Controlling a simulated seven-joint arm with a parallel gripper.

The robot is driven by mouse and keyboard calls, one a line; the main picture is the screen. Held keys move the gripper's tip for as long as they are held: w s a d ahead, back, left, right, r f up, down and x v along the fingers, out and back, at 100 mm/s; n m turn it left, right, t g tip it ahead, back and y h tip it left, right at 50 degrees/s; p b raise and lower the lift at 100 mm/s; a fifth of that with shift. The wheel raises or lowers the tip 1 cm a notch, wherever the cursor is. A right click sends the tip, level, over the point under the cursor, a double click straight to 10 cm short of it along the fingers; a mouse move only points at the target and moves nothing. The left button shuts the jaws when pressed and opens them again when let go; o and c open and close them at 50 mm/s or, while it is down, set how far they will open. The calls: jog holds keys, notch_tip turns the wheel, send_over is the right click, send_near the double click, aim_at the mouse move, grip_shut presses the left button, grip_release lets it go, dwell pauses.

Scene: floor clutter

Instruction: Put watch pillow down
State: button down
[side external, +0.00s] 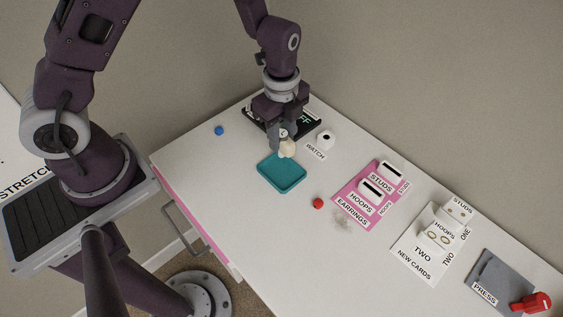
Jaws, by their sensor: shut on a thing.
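My gripper (283,140) points down over the back edge of a teal tray (282,184). It is shut on a small cream rounded thing, which looks like the watch pillow (288,149). The pillow hangs at or just above the tray's back rim; I cannot tell whether it touches. The part of the pillow between the fingers is hidden. The visible floor of the tray looks empty. A small white holder (326,139) with a dark opening stands to the right, behind a label that seems to read "WATCH" (316,152).
A dark device (310,125) with a lit display stands behind my gripper. A blue ball (219,131) and a red ball (318,203) lie on the white table. A pink earrings mat (350,212), white card boards (408,250) and a grey press pad (488,272) are to the right.

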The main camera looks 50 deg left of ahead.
aim_at(281, 156)
notch_tip(281, 156, down, 7)
jog(key=shift+r, duration=0.15)
jog(key=c, duration=1.1)
grip_release()
